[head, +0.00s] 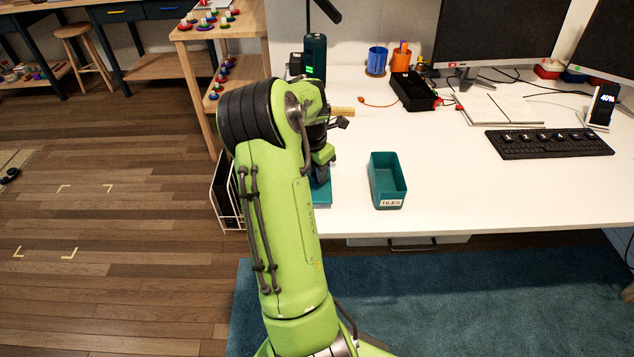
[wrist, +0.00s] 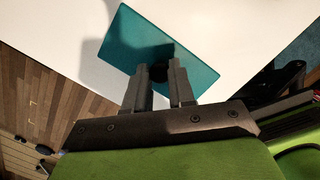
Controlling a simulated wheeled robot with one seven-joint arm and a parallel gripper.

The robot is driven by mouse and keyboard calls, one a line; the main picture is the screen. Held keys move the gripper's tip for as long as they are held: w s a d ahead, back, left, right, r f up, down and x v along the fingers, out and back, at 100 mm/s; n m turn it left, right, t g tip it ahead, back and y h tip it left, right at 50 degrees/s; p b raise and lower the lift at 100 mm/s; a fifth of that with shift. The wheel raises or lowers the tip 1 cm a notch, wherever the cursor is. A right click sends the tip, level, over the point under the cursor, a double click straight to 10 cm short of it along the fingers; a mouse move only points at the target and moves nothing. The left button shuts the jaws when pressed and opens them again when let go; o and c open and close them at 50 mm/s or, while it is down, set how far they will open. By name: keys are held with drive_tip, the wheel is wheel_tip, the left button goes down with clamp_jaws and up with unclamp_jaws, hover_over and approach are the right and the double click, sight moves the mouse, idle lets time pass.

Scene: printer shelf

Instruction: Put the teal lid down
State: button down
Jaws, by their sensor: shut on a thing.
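The teal lid (wrist: 150,40) is a flat rectangular plate with a small dark knob (wrist: 159,72). My gripper (wrist: 161,78) is shut on that knob, with one finger on each side. In the head view a strip of the lid (head: 322,193) shows at the desk's left front edge, and my arm hides the rest. A shadow falls beside the lid on the white desk; I cannot tell for sure whether the lid touches the desk. An open teal box labelled TILES (head: 374,190) stands on the desk to the right of the lid, apart from it.
The white desk (head: 450,190) is clear around the box. A keyboard (head: 549,144), an open notebook (head: 497,108) and a black box (head: 412,92) lie farther back. A dark green cylinder (head: 315,57) stands behind my arm. A white wire rack (head: 231,205) is at the desk's left side.

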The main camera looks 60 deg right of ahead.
wheel_tip(320, 180, down, 2)
drive_tip(key=shift+f, duration=0.1)
drive_tip(key=shift+f, duration=0.1)
drive_tip(key=c, duration=1)
unclamp_jaws()
drive_tip(key=shift+o, duration=0.2)
